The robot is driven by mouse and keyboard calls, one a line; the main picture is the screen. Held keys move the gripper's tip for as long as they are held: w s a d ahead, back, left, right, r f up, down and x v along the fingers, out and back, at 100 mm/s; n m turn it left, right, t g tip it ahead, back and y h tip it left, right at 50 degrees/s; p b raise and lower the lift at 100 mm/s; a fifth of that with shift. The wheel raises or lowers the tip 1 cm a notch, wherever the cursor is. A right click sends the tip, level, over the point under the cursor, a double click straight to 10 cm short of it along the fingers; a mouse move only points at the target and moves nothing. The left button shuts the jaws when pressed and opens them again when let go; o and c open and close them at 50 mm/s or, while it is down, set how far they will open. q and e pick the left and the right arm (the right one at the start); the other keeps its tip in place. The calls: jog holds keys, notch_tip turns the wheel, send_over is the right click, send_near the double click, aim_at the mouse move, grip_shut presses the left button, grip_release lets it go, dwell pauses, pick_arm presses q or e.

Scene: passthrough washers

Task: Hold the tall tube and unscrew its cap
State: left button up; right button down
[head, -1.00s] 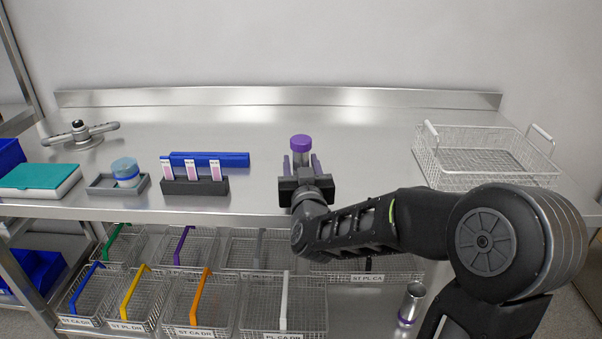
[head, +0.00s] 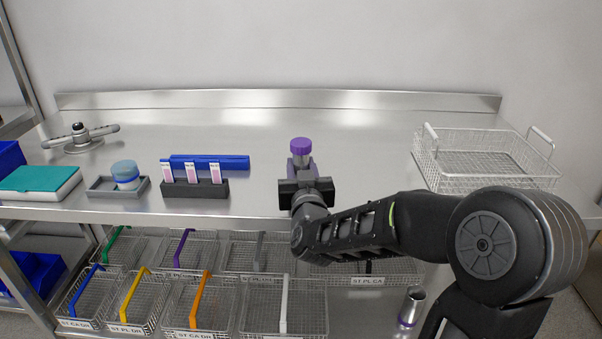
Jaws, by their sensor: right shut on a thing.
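The tall tube (head: 301,158) stands upright on the steel table, near the front edge at the middle. Its purple cap (head: 300,145) sits on top. My right gripper (head: 302,167) reaches in from the right and is shut on the tube below the cap. The gripper body hides the lower part of the tube. My left gripper is not in view.
A dark rack with pink-white cards (head: 193,189) and a blue bar (head: 230,161) lie to the left. A blue-lidded jar (head: 126,174) sits in a grey tray. A wire basket (head: 485,183) stands at right. The table behind the tube is clear.

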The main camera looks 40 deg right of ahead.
aim_at(301, 142)
jog(key=shift+r, duration=0.2)
notch_tip(301, 142, up, 10)
jog(key=shift+f+p, duration=0.1)
jog(key=shift+p, duration=1.1)
jog(key=c, duration=1.6)
grip_release()
grip_shut()
